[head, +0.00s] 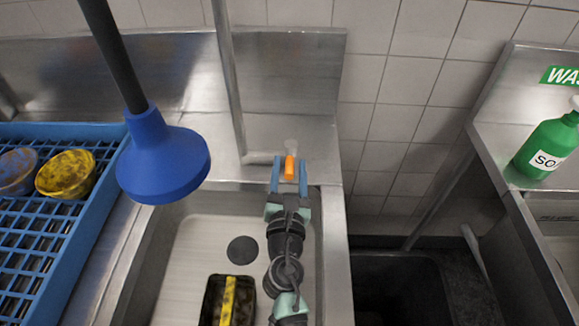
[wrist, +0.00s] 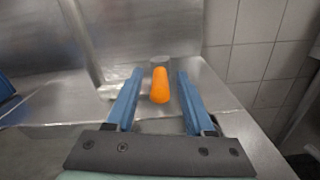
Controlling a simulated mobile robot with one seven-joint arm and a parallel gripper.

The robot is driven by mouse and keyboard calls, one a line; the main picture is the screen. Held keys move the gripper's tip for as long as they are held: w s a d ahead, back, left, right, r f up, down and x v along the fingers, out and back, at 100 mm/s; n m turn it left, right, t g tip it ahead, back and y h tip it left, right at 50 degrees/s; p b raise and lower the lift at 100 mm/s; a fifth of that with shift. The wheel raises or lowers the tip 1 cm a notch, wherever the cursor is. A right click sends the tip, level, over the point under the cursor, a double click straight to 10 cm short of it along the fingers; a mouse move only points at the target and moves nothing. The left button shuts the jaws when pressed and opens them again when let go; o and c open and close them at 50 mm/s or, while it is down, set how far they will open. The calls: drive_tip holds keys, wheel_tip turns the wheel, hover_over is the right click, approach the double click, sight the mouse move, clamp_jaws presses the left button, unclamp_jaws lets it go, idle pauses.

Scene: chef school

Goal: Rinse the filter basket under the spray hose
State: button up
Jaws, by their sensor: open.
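The blue spray head (head: 163,160) hangs from its dark hose over the left side of the sink. A dark basket with a yellow bar across it (head: 215,303), seemingly the filter basket, lies in the sink basin, cut off by the bottom edge. My gripper (head: 289,168) is open at the sink's back ledge. An orange handle-like piece (head: 290,168) stands between its fingers; it also shows in the wrist view (wrist: 160,86), with a gap visible on each side. The wrist view shows my gripper (wrist: 160,76) holding nothing.
A blue rack (head: 92,215) with dirty yellow and bluish bowls (head: 66,174) stands left of the sink. A metal pipe (head: 229,75) rises behind the ledge. A round drain (head: 242,250) is in the basin. A green soap bottle (head: 549,146) stands on the right counter.

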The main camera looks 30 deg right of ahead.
drive_tip(key=shift+w+d, duration=0.1)
drive_tip(key=shift+c, duration=0.2)
clamp_jaws()
idle(1.3)
